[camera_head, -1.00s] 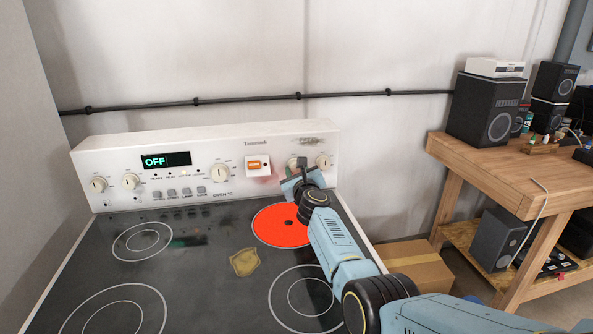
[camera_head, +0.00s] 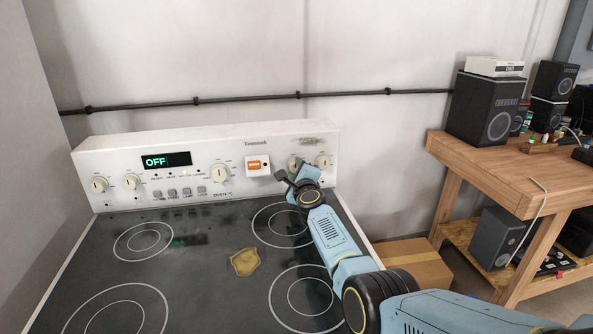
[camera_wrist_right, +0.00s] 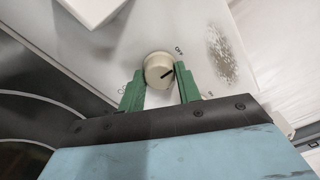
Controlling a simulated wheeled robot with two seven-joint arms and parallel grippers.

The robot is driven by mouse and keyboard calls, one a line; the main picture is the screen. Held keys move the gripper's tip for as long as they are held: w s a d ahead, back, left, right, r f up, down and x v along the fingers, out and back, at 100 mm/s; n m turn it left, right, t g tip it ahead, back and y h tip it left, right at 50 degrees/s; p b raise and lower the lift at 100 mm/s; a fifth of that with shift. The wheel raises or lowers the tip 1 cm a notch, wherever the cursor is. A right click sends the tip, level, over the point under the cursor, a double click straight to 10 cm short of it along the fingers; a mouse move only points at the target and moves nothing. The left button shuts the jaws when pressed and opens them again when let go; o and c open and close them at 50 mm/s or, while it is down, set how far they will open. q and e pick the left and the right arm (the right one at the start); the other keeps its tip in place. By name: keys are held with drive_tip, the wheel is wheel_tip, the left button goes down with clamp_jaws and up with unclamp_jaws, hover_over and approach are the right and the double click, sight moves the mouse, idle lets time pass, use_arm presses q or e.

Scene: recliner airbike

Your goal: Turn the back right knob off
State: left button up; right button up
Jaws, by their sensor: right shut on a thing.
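The stove (camera_head: 215,250) has a white back panel with knobs. The gripped cream knob (camera_wrist_right: 158,68) has a dark pointer line angled to the right, and an "OFF" mark sits at its upper right in the wrist view. My right gripper (camera_wrist_right: 160,88) has its green fingers on both sides of this knob, shut on it. In the head view the right gripper (camera_head: 294,170) is at the right part of the panel and partly hides the knob (camera_head: 292,162). The back right burner (camera_head: 281,225) is dark. My left gripper is not in view.
Another knob (camera_head: 322,161) is close on the right, and an orange switch (camera_head: 254,165) is on the left. The display (camera_head: 166,160) reads OFF. A wooden table (camera_head: 500,165) with speakers stands at the right, with a cardboard box (camera_head: 415,262) beside the stove.

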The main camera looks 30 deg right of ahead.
idle(0.6)
drive_tip(key=o, duration=1)
drive_tip(key=shift+c, duration=0.2)
drive_tip(key=p+v, duration=0.8)
drive_tip(key=v, duration=0.4)
drive_tip(key=shift+s, duration=0.3)
drive_tip(key=shift+s+a, duration=0.1)
drive_tip(key=shift+s, duration=0.3)
